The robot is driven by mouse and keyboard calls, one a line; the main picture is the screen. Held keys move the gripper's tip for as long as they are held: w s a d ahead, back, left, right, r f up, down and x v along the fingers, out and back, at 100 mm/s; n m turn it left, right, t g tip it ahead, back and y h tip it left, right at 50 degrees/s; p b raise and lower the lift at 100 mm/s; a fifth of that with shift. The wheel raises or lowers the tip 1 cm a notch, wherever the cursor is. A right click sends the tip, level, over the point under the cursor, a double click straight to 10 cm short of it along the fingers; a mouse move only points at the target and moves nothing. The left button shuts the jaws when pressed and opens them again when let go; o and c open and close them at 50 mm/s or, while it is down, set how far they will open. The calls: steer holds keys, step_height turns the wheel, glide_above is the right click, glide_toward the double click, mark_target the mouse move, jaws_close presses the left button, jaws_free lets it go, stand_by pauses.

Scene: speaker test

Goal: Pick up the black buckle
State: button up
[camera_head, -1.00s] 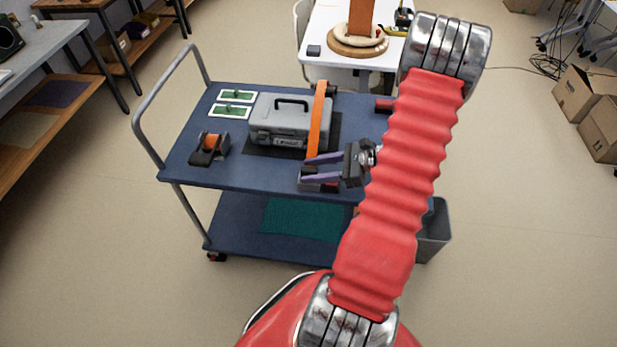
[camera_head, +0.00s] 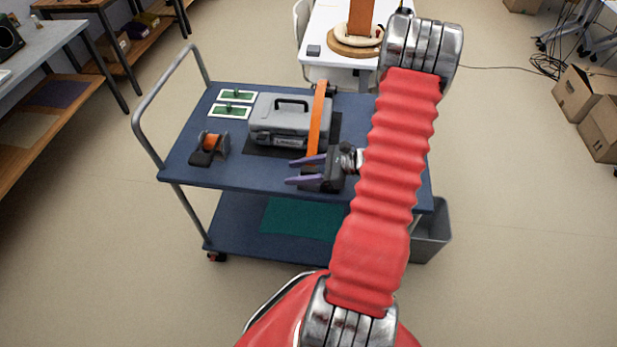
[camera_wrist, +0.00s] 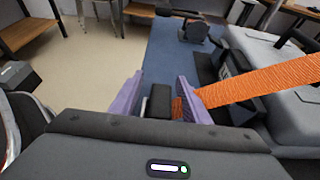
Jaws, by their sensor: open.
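The black buckle (camera_wrist: 159,102) lies near the front edge of the blue cart top, where the orange strap (camera_wrist: 245,86) ends. In the head view the buckle (camera_head: 314,171) is partly hidden by my fingers. My gripper (camera_head: 297,172) is open and points left, with one purple finger on each side of the buckle. In the wrist view my gripper (camera_wrist: 159,82) shows the buckle between its fingers, low and close to the palm. I cannot tell whether the fingers touch it.
The strap runs over a grey case (camera_head: 277,122) behind my gripper. A tape dispenser (camera_head: 208,150) stands left on the cart (camera_head: 260,176), with two green-and-white plates (camera_head: 235,97) behind it. A tubular handle (camera_head: 147,97) bounds the left end. The front left top is clear.

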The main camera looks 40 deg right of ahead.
jaws_close()
stand_by(0.5)
steer(key=shift+r, duration=0.15)
step_height(320, 180, up, 10)
stand_by(0.8)
stand_by(0.4)
